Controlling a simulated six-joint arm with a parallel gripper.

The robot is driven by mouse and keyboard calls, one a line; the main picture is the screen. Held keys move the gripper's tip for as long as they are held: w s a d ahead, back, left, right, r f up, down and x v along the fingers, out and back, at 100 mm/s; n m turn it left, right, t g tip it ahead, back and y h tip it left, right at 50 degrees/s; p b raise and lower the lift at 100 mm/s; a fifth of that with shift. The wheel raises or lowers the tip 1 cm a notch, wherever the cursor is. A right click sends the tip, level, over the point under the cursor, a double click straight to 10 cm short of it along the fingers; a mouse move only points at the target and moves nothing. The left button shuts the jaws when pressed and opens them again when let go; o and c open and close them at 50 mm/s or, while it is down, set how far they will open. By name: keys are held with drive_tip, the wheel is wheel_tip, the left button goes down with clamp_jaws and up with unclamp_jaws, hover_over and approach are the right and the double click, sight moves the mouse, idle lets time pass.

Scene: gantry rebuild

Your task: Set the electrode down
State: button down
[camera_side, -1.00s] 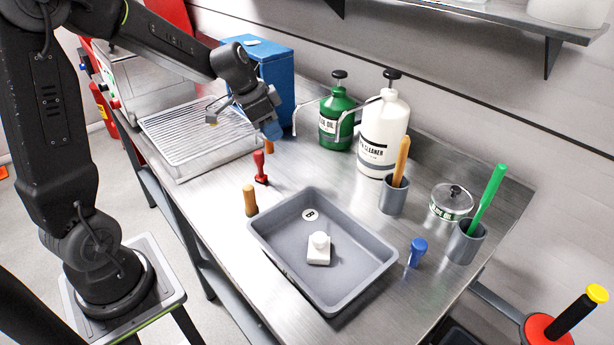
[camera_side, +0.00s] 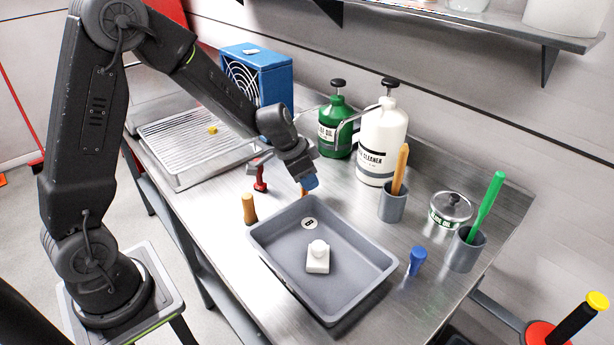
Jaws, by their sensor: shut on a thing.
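My gripper (camera_side: 308,183), with blue fingertips, is above the bench just behind the back-left rim of the grey tray. It is shut on a thin orange-brown piece, which I take to be the electrode (camera_side: 303,192). Only a short part of it shows below the fingers; the rest is hidden. I cannot tell whether its lower end touches the bench. The grey tray (camera_side: 283,281) has a round "B" label near its back corner and holds a white block with a knob (camera_side: 317,258).
A brown cylinder (camera_side: 249,208) and a red-handled tool (camera_side: 260,180) stand left of the tray. A ribbed rack (camera_side: 185,150) bears a small yellow piece (camera_side: 212,129). Green (camera_side: 336,125) and white (camera_side: 383,140) bottles stand behind; a blue piece (camera_side: 416,260) and cups (camera_side: 392,205) are at right.

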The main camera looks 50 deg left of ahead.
drive_tip(key=shift+f, duration=0.1)
drive_tip(key=c, duration=0.9)
unclamp_jaws()
drive_tip(key=v, duration=1.2)
drive_tip(key=s+d+r+n, duration=0.1)
drive_tip(key=s+d+r, duration=0.1)
drive_tip(key=s, duration=0.4)
drive_tip(key=s+d+r+n+t+y, duration=0.1)
drive_tip(key=s+d+r+n, duration=0.1)
drive_tip(key=s, duration=0.5)
drive_tip(key=s+d+r+n, duration=0.1)
drive_tip(key=s+d+r, duration=0.1)
drive_tip(key=s, duration=0.5)
drive_tip(key=shift+d+r+n+y, duration=0.2)
drive_tip(key=shift+r+n+y, duration=0.1)
drive_tip(key=shift+y, duration=0.1)
